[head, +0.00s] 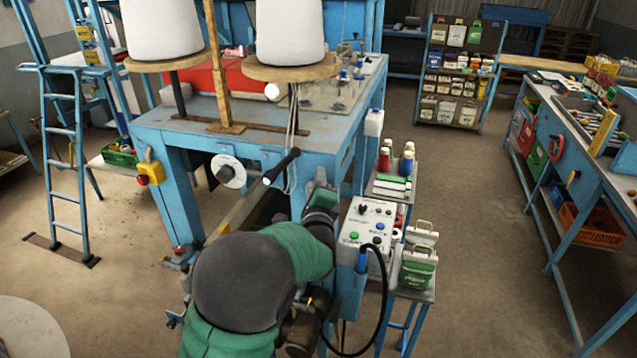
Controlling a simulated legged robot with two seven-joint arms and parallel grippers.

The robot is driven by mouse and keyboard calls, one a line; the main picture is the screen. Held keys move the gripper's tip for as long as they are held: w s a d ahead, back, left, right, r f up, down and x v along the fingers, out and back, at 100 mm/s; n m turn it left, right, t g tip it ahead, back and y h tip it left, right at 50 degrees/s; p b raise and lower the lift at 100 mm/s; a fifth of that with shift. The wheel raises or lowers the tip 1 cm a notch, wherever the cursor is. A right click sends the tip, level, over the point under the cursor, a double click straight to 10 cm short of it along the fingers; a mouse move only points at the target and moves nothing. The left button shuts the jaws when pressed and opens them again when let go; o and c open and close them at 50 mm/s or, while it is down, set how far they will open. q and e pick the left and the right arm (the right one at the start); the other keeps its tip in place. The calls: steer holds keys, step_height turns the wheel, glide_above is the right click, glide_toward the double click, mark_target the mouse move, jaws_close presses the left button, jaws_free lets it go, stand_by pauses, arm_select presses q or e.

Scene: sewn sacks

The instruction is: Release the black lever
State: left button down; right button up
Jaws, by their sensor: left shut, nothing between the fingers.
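The black lever (282,166) sticks out from the front of the blue machine table (255,133), slanting up to the right, with a light tip at its lower left end. My left gripper (319,186) is at the end of my green and dark grey arm, by the table's front right corner. It is below and right of the lever, apart from it in the picture, and looks shut and empty. Its fingertips are small and partly hidden by my own wrist. My right gripper is out of view.
A white dial (228,171) is left of the lever. A control box (367,232) with coloured buttons and a black cable stands just right of my wrist. Large white spools (163,28) sit above the table. Open floor (465,200) lies to the right.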

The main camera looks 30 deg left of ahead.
arm_select(q)
steer(key=a+p, duration=0.1)
steer(key=a+r, duration=0.1)
steer(key=a, duration=0.1)
steer(key=a+p, duration=0.1)
steer(key=shift+w+a+r+p, duration=0.35)
steer(key=shift+a+r, duration=0.05)
steer(key=shift+w, duration=0.1)
steer(key=shift+w+r, duration=0.1)
